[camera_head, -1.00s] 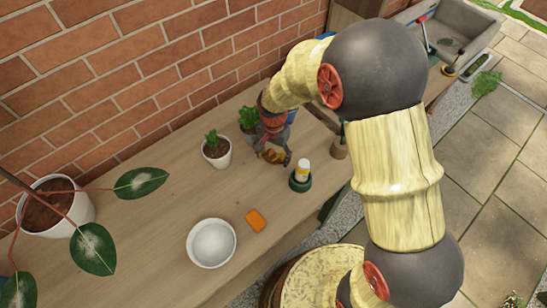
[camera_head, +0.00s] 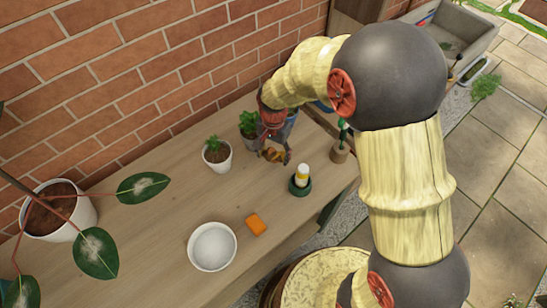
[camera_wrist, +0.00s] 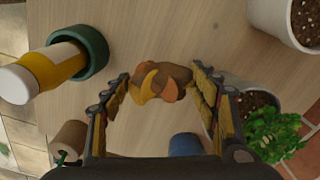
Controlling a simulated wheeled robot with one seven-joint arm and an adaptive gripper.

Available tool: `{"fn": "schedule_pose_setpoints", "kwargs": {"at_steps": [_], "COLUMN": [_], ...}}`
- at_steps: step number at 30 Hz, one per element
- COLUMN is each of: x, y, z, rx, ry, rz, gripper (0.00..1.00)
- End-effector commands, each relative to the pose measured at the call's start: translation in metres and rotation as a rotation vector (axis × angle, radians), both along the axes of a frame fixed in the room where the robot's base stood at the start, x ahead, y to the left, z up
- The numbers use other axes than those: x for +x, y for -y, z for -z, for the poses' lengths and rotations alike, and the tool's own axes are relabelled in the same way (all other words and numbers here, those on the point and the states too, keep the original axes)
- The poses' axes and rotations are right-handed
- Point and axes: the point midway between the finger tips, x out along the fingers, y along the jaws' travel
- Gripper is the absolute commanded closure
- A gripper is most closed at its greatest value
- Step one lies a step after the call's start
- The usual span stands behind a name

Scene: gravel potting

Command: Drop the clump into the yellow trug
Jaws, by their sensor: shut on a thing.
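The clump (camera_wrist: 158,82), a lumpy brown and orange piece, sits between the fingertips of my gripper (camera_wrist: 158,75) in the wrist view. My gripper is shut on it, with the fingers on either side. In the head view the clump (camera_head: 272,154) shows small under my gripper (camera_head: 275,152), above or near the wooden bench; its exact height is hard to tell. I cannot make out a yellow trug in either view.
A green holder (camera_head: 299,187) with a yellow-white bottle stands close by. Potted seedlings (camera_head: 217,155) (camera_head: 248,123) stand beside my gripper. A white bowl (camera_head: 212,246) and orange block (camera_head: 256,224) lie nearer. A leafy plant's pot (camera_head: 75,212) stands left; a stone sink (camera_head: 468,27) is far right.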

Motion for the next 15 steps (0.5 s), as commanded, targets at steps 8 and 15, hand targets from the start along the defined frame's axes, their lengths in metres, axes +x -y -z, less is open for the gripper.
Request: {"fn": "schedule_pose_setpoints", "kwargs": {"at_steps": [8,15], "x": [0.0,-0.001], "y": [0.0,0.0], "z": [-0.049,-0.06], "rx": [0.0,0.0], "ry": [0.0,-0.001], "rz": [0.0,0.0], "gripper": [0.69,0.69]}}
